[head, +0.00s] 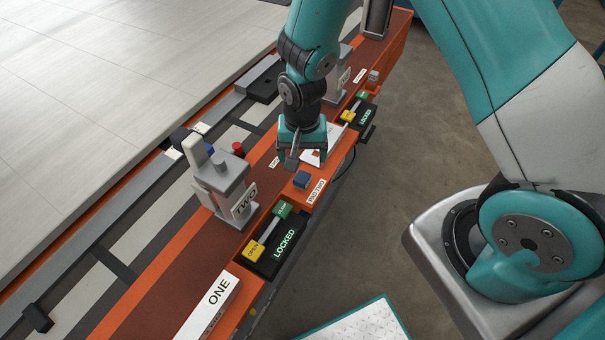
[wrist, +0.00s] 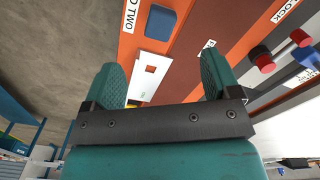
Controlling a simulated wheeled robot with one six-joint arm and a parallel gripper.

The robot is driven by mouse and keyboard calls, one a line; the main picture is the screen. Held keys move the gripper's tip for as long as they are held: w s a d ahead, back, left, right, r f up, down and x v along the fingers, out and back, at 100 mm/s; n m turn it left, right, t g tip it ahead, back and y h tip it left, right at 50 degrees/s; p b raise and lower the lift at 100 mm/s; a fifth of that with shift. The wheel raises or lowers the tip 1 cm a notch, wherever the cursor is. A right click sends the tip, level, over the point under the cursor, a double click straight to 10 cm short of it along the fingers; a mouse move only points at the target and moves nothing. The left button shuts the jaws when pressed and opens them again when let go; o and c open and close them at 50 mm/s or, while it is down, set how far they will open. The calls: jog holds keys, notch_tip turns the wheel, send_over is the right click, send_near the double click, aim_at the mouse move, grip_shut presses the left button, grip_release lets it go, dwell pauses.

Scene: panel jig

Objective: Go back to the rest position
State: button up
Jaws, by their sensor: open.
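My gripper (head: 297,158) hangs over the orange jig rail (head: 388,62) in the head view, near a blue block (head: 302,180) beside the PAD TWO label. In the wrist view my gripper (wrist: 162,78) shows two teal fingers spread wide apart with nothing held between them. The blue block (wrist: 160,22) lies ahead of the fingers in that view, apart from them. A white plate (wrist: 148,76) with a square cutout shows beyond the gap between the fingers. In the head view the arm partly hides this plate (head: 331,137).
A grey clamp post (head: 221,175) marked TWO stands left of the gripper. A LOCKED switch box (head: 280,247) with a yellow slider sits at the front, another (head: 361,113) farther back. A large pale panel (head: 100,90) lies left. Bare floor (head: 410,150) is right of the rail.

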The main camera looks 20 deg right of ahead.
jog(key=shift+r, duration=0.35)
jog(key=s+a+r+n+y, duration=0.2)
jog(key=s+r+n, duration=0.4)
jog(key=s+r, duration=0.3)
jog(key=s+a+r+n+y, duration=0.2)
jog(key=s+r+n, duration=0.4)
jog(key=r, duration=1.2)
jog(key=s, duration=0.3)
jog(key=shift+s+a, duration=0.15)
jog(key=shift+s, duration=0.15)
